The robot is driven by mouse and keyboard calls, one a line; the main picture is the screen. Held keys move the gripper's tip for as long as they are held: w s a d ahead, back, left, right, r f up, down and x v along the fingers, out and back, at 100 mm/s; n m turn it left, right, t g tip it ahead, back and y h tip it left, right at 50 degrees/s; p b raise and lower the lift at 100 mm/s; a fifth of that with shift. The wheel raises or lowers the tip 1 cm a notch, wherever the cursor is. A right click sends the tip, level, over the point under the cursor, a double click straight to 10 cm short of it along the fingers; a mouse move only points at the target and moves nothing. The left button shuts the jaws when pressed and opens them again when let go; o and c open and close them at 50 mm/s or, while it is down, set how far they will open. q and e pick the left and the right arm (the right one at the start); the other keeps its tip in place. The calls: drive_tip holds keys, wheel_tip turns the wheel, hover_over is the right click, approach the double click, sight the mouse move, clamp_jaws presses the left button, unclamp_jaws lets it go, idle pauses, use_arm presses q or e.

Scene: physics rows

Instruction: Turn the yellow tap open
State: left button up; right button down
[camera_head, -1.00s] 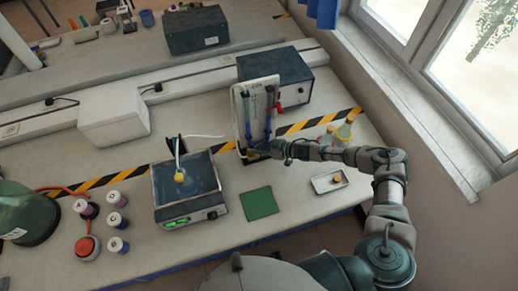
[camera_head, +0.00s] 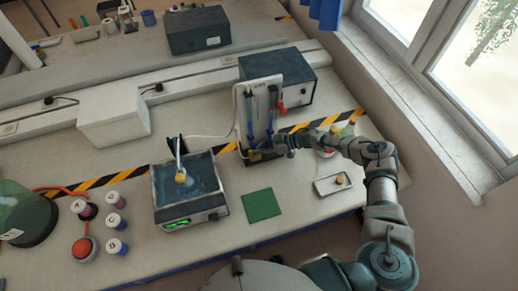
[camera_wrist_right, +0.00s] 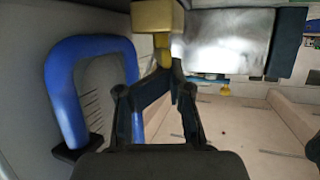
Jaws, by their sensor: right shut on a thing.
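In the right wrist view, the fingertips of my right gripper (camera_wrist_right: 165,82) are closed on a small yellow tap (camera_wrist_right: 163,48), below a larger yellow block. In the head view, my right gripper (camera_head: 284,146) is at the lower front of a white upright panel (camera_head: 264,88) carrying blue upright tubes. The gripper and arm hide much of the tap there, so its exact angle cannot be told. My left gripper is not in view.
A red part (camera_head: 281,107) sits at the panel's right side. A dark box (camera_head: 292,78) stands behind. Left are a bath with blue contents (camera_head: 192,218) and a green mat (camera_head: 261,205). A small tray (camera_head: 325,188) lies right, below my arm.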

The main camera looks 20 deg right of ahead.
drive_tip(key=shift+s+d+f, duration=0.2)
drive_tip(key=shift+s+f, duration=0.2)
drive_tip(key=shift+f, duration=0.4)
drive_tip(key=c, duration=1.3)
unclamp_jaws()
drive_tip(key=shift+o, duration=0.2)
drive_tip(key=shift+w+r, duration=0.1)
drive_tip(key=shift+r, duration=0.2)
drive_tip(key=shift+p+v, duration=0.8)
drive_tip(key=shift+v, duration=0.2)
drive_tip(key=shift+d+r+p, duration=0.25)
drive_tip(key=shift+d+p, duration=0.05)
drive_tip(key=shift+d, duration=0.2)
drive_tip(key=shift+d+r+p, duration=0.25)
drive_tip(key=shift+d+r, duration=0.05)
drive_tip(key=shift+d, duration=0.15)
drive_tip(key=s+p+v, duration=0.1)
drive_tip(key=p+v, duration=0.2)
drive_tip(key=v, duration=0.4)
drive_tip(key=s+a+p+v, duration=0.1)
drive_tip(key=s+p+v, duration=0.1)
drive_tip(key=v, duration=0.6)
drive_tip(key=shift+r+p, duration=0.45)
drive_tip(key=shift+p, duration=0.25)
